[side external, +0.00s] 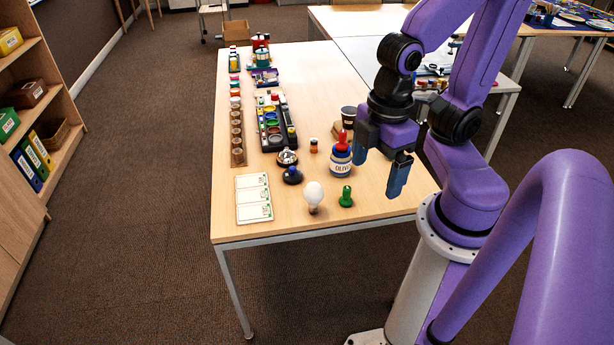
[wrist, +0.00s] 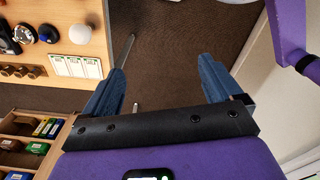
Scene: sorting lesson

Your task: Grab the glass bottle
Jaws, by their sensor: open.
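My gripper (side external: 382,165) is open and empty, raised over the right side of the table. In the wrist view its two blue fingers (wrist: 161,68) are spread apart with only floor between them. A squat blue-and-white bottle (side external: 341,163) with a red top and a label stands upright just left of my gripper, apart from it. A small dark jar (side external: 314,146) with an orange band stands behind and left of it. I cannot tell which of these, if either, is glass; no clear glass bottle shows.
A light bulb (side external: 314,193), a green pawn-like piece (side external: 346,197) and a dark blue round-based object (side external: 292,175) stand near the front. A dark cup (side external: 348,117) is behind the bottle. A white card (side external: 254,198) lies front left. A paint tray (side external: 272,125) lies further back.

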